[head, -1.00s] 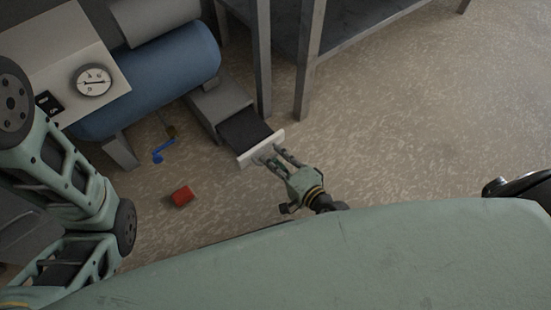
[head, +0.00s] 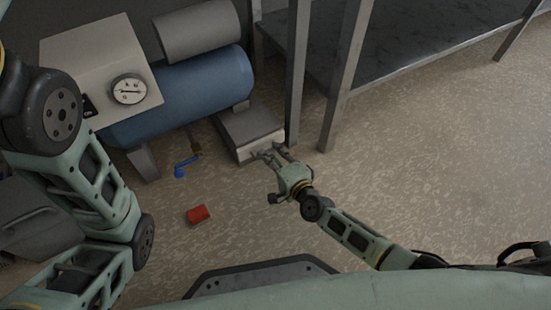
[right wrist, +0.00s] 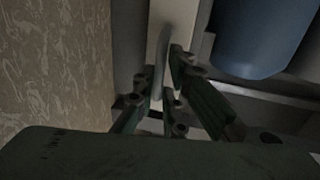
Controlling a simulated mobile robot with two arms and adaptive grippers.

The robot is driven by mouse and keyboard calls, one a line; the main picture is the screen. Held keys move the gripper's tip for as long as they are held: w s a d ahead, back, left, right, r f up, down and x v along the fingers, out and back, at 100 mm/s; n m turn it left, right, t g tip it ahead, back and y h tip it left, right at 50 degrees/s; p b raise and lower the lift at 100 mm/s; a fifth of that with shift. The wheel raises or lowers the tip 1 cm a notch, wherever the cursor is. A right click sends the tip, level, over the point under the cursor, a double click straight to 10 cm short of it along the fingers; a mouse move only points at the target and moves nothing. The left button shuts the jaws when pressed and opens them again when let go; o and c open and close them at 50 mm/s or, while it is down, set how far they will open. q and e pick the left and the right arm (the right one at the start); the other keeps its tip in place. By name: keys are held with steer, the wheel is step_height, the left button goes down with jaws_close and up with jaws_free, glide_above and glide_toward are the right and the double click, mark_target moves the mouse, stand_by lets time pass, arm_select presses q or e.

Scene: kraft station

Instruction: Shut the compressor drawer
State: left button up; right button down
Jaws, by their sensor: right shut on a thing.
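The compressor (head: 185,95) has a blue tank, a grey cylinder on top and a beige panel with a round gauge. Its drawer (head: 258,148) is at the foot of the compressor, with the pale front up against the grey housing (head: 245,122); no open interior shows. My right gripper (head: 268,153) is at the drawer front. In the right wrist view its fingers (right wrist: 166,100) close around a pale handle (right wrist: 165,77) on the front. My left arm comes in from the left in the head view, but its gripper is not visible.
A grey metal table (head: 425,50) stands right of the drawer, one leg (head: 298,75) close beside it. A red block (head: 198,214) and a blue-handled valve (head: 184,166) are on the left, the block on the floor. The floor to the right is clear.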

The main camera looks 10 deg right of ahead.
steer(key=shift+w+f, duration=0.1)
steer(key=shift+f, duration=0.1)
steer(key=c, duration=1.9)
jaws_free()
steer(key=shift+w+a, duration=0.1)
steer(key=shift+o, duration=0.2)
steer(key=v, duration=1.2)
